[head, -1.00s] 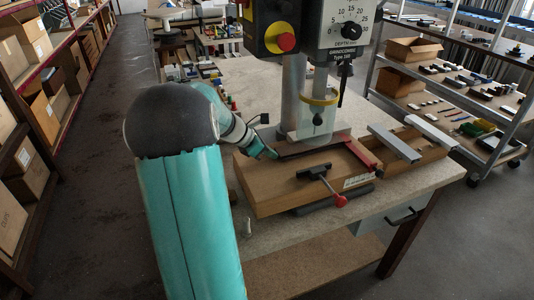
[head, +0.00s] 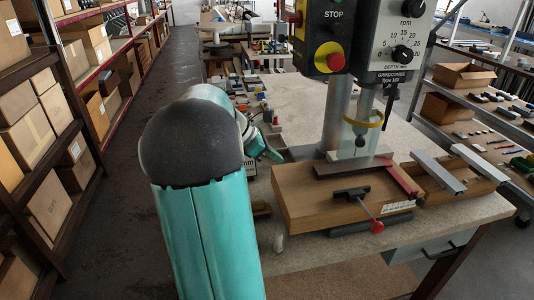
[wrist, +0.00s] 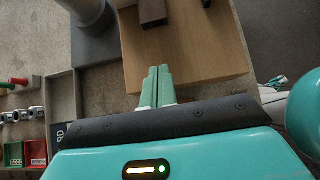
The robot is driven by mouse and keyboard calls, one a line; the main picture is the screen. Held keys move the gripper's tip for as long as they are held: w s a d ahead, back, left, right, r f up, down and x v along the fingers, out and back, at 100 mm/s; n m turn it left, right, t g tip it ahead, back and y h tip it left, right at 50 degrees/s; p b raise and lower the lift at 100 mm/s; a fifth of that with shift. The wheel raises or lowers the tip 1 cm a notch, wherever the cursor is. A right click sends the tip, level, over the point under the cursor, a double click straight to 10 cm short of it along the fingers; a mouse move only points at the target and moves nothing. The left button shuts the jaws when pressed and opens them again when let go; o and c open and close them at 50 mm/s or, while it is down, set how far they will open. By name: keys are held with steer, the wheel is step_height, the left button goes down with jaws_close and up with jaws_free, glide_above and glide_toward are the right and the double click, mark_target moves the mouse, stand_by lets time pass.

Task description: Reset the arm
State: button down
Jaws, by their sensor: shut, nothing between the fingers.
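My arm, a teal link with a dark grey joint (head: 190,135), rises at the centre left of the head view. My gripper (head: 275,156) shows there small and partly hidden behind it, beside the far left corner of the wooden block (head: 310,200). In the wrist view the two pale green fingers of my gripper (wrist: 157,86) lie together with nothing between them, above the block (wrist: 190,50). A dark profile (head: 350,167) lies across the back of the block under the drill, apart from my gripper. A dark piece (wrist: 152,12) shows at the wrist view's top.
The drill press (head: 337,115) stands just right of my gripper.

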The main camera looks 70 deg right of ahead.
steer(key=w+a+r+m+t, duration=0.15)
steer(key=w+a+t, duration=0.25)
steer(key=w+a, duration=0.55)
steer(key=w+a+r+m+t, duration=0.1)
steer(key=w+a+r+t, duration=0.15)
steer(key=w+a, duration=0.7)
steer(key=s+a+m+t+y, duration=0.2)
steer(key=a+t, duration=0.1)
steer(key=a, duration=1.4)
steer(key=s+a+m+t+y, duration=0.1)
steer(key=s+a+t+y, duration=0.1)
steer(key=a, duration=1.5)
steer(key=shift+s+f+m+t+y, duration=0.35)
steer(key=shift+s+f+t, duration=0.1)
steer(key=shift+t, duration=0.5)
